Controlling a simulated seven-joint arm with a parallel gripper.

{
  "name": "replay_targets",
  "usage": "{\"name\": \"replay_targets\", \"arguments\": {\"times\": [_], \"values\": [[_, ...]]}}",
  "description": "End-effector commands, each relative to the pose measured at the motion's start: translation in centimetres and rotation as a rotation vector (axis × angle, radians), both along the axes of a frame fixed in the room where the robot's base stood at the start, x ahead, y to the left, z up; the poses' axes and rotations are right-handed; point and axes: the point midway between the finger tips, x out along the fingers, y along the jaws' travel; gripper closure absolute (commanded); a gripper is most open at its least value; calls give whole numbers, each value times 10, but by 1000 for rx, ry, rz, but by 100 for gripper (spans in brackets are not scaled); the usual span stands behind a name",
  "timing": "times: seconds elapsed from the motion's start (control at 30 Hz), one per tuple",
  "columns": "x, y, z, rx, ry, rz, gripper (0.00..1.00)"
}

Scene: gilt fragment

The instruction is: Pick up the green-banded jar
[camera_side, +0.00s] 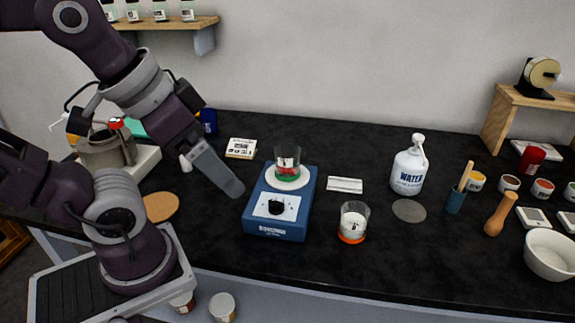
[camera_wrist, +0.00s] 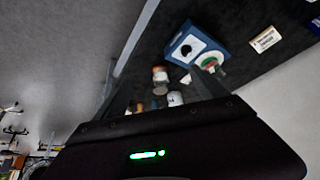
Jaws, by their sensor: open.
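A clear glass jar with a green band low down and a red and white label (camera_side: 287,168) stands upright on the round white plate of a blue stirrer (camera_side: 277,222). In the wrist view the stirrer (camera_wrist: 186,46) is at the upper middle, and the green-banded jar (camera_wrist: 212,63) is small and partly covered by a finger. My gripper (camera_side: 236,189) is open and empty, above the counter to the left of the stirrer and apart from the jar. A similar glass jar with an orange band (camera_side: 352,225) stands on the counter right of the stirrer.
A white water bottle (camera_side: 408,168), a grey disc (camera_side: 409,211) and a blue cup with a wooden tool (camera_side: 456,199) stand further right. A cork disc (camera_side: 160,207) lies left. A small box (camera_side: 241,148) sits behind. The front counter strip is mostly clear.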

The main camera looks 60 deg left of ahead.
Motion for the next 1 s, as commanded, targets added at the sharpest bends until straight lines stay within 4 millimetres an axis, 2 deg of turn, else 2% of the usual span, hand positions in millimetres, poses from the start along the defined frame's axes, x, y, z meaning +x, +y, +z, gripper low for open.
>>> {"name": "replay_targets", "arguments": {"times": [0.17, 0.2, 0.27, 0.43, 0.6, 0.67, 0.73, 0.83, 0.93, 1.0], "values": [[6, 4, 48, 10, -18, 17, 17], [26, 22, 50, 51, -63, 76, 17], [52, 45, 59, 108, -139, 146, 17], [125, 117, 95, 279, -380, 285, 17], [198, 183, 138, 426, -649, 266, 17], [222, 198, 145, 447, -729, 200, 17], [245, 208, 143, 427, -794, 93, 17], [260, 211, 122, 328, -822, -71, 17], [255, 208, 90, 174, -793, -209, 17], [241, 204, 67, 44, -749, -286, 17]]}}
